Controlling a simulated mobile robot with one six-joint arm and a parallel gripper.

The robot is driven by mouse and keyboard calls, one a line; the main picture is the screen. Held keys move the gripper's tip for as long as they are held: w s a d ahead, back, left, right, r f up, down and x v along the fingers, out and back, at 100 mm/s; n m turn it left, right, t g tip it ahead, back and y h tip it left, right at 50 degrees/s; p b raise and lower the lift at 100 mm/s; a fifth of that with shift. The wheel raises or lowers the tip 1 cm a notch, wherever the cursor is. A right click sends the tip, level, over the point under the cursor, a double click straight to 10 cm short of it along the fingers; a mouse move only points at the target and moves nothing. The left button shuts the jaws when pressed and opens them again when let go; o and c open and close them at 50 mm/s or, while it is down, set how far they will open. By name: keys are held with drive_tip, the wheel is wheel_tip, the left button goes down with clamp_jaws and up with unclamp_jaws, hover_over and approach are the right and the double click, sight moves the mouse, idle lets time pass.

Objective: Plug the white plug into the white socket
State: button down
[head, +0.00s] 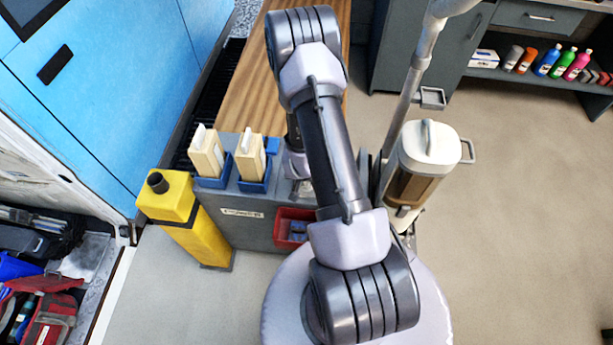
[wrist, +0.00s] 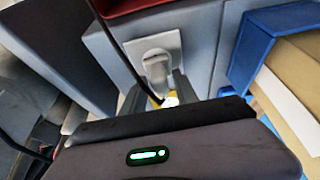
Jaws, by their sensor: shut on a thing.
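In the wrist view a white square socket plate (wrist: 133,50) is on the grey side panel. The white plug (wrist: 157,66) is right in front of it and covers the plate's middle. A black cable (wrist: 112,42) curves down toward the plug. My gripper (wrist: 158,88) is shut on the plug, with a grey finger on each side. I cannot tell whether the plug's pins are in the socket or just short of it. In the head view my arm hides the gripper, plug and socket.
A blue holder (wrist: 246,50) with a cream block stands close on the right. In the head view a red bin (head: 281,229) sits on the grey bench, a yellow unit (head: 200,237) is at left, and a white-topped vacuum (head: 421,150) is at right. Open floor lies farther right.

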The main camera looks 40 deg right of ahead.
drive_tip(key=shift+f+b, duration=0.45)
drive_tip(key=shift+f, duration=0.05)
drive_tip(key=c, duration=0.9)
unclamp_jaws()
drive_tip(key=shift+o, duration=0.2)
drive_tip(key=p+v, duration=0.5)
drive_tip(key=v, duration=1.2)
drive_tip(key=shift+r+p, duration=0.25)
drive_tip(key=shift+p, duration=0.1)
